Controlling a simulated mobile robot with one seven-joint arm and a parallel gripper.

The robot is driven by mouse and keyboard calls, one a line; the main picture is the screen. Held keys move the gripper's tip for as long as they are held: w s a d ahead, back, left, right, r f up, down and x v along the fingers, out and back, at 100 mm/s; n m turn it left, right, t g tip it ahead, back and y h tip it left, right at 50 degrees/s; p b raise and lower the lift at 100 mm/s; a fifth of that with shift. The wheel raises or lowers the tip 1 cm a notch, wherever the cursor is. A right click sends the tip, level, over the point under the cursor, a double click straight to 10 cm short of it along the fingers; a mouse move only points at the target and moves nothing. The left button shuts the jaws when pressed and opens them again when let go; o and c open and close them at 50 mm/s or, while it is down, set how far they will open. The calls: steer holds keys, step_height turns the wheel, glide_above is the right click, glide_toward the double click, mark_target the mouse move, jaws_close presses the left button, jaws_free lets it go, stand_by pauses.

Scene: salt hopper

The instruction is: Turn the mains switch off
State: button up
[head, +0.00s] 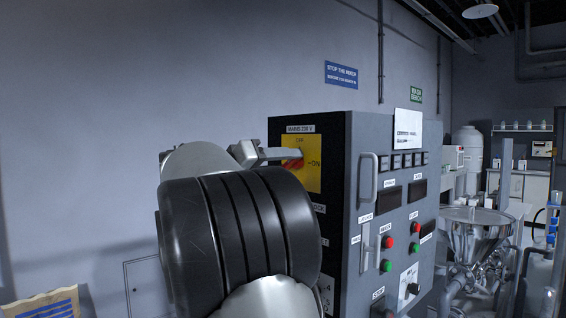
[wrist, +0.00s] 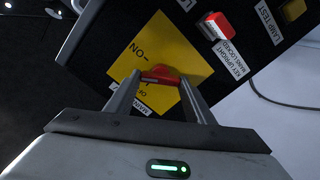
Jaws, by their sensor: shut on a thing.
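The mains switch is a red handle (head: 293,165) on a yellow plate (head: 314,180) under a "MAINS 230 V" label, on the dark side of the grey control cabinet. "ON" is printed at the plate's right and "OFF" at its top. My gripper (wrist: 160,78) is shut on the red handle, which also shows between its fingers in the wrist view (wrist: 160,72). In the head view my arm hides the plate's lower left and much of the handle, so I cannot tell exactly where it points.
The cabinet front (head: 391,165) has a big grey handle (head: 368,178), red and green buttons and displays. In the wrist view a red key switch (wrist: 215,25) sits beside the yellow plate. A steel hopper (head: 477,230) stands at the right.

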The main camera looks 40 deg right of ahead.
steer(key=n+p, duration=0.2)
steer(key=n, duration=0.3)
steer(key=shift+n, duration=0.4)
steer(key=shift+w+f+n+p, duration=0.15)
steer(key=shift+n+p, duration=1.35)
steer(key=shift+n, duration=1)
steer(key=o, duration=1.1)
steer(key=shift+c, duration=0.2)
steer(key=s+a, duration=0.1)
steer(key=a, duration=1.6)
steer(key=shift+s+a, duration=0.2)
steer(key=shift+s, duration=0.1)
